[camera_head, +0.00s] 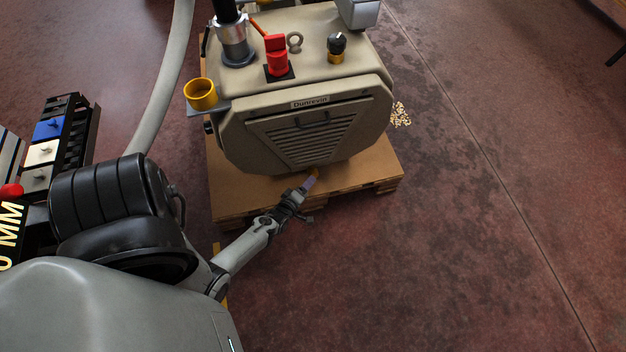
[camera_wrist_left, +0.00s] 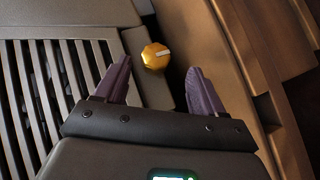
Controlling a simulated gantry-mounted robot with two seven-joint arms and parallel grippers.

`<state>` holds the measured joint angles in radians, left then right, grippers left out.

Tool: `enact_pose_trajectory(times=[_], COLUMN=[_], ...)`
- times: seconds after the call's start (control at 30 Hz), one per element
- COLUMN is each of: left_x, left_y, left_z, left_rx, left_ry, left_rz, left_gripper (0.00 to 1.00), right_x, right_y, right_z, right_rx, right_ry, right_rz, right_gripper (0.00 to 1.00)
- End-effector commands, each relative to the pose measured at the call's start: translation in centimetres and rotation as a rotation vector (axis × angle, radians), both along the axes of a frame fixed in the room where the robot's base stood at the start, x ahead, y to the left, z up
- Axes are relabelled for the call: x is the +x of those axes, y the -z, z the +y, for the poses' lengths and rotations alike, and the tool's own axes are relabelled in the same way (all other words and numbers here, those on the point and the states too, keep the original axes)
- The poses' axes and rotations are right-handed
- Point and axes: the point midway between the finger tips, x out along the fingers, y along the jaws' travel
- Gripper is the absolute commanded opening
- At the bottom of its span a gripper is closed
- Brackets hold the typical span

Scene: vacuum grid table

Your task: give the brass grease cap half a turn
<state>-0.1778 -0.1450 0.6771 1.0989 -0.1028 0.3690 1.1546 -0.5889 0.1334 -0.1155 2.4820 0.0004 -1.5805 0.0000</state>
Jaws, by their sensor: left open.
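The brass grease cap (camera_wrist_left: 155,56) is a small gold faceted knob with a pale line across its top. In the left wrist view it sits at the lower edge of the machine, beside the louvred panel (camera_wrist_left: 60,75). My left gripper (camera_wrist_left: 165,78) is open and empty, its two purple fingers pointing towards the cap. The cap shows between and just beyond the fingertips; I cannot tell the exact gap. In the head view my left gripper (camera_head: 310,181) reaches the machine's lower front edge, where a bit of the cap (camera_head: 315,172) shows. My right gripper is not in view.
The beige machine (camera_head: 235,155) stands on a wooden pallet (camera_head: 240,192). On it are a red switch (camera_head: 277,62), a black knob (camera_head: 337,44) and a yellow cup (camera_head: 200,94). A hose (camera_head: 168,85) runs at left. The floor to the right is mostly clear.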

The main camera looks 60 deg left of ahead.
Motion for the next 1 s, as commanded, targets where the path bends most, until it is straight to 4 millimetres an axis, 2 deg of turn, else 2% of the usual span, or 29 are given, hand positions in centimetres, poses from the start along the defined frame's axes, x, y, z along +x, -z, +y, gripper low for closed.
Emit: enact_pose_trajectory(times=[0.03,0.1,0.33,0.8,0.87,1.0], left_x=[0.9,1.7,3.8,4.6,4.6,4.6], left_y=[0.7,1.0,1.8,1.8,1.8,1.8], left_z=[0.6,1.2,2.5,3.1,3.1,3.0], left_rx=[0.003,0.003,0.001,0.0,0.0,0.001], left_ry=[0.001,0.001,0.001,0.0,0.0,0.001], left_rz=[-0.004,-0.004,-0.002,-0.001,-0.001,0.0], left_gripper=[0.69,0.69,0.69,0.69,0.62,0.4], right_x=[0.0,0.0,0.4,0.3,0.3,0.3], right_y=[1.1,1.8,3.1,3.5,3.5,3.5], right_z=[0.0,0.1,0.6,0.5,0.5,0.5], right_rx=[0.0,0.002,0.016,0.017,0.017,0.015], right_ry=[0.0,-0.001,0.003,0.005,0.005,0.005], right_rz=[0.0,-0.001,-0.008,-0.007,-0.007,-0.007], right_gripper=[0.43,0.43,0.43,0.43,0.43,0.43])
